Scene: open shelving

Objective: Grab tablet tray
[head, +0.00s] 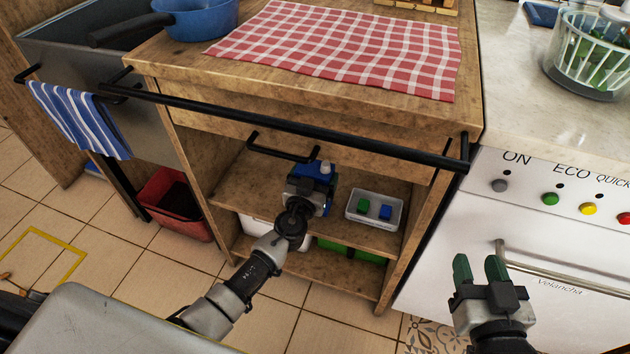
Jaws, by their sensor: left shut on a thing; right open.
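The tablet tray (371,221), a small white tray with a green tablet (363,205) and a blue tablet (385,212) in it, sits on the wooden shelf of the open unit, at the right. My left gripper (312,183) is inside the unit, left of the tray and apart from it. It is shut on a blue object (325,171), mostly hidden by the gripper, so its full shape cannot be told. My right gripper (480,265) is open and empty in front of the white dishwasher, its two green fingers pointing up.
A black rail (290,126) runs across the unit's front above the shelf, with a drawer handle (283,152) behind it. A green container (368,256) and a white one stand on the lower shelf. A red bin (172,205) is at left. The dishwasher handle (560,270) juts out at right.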

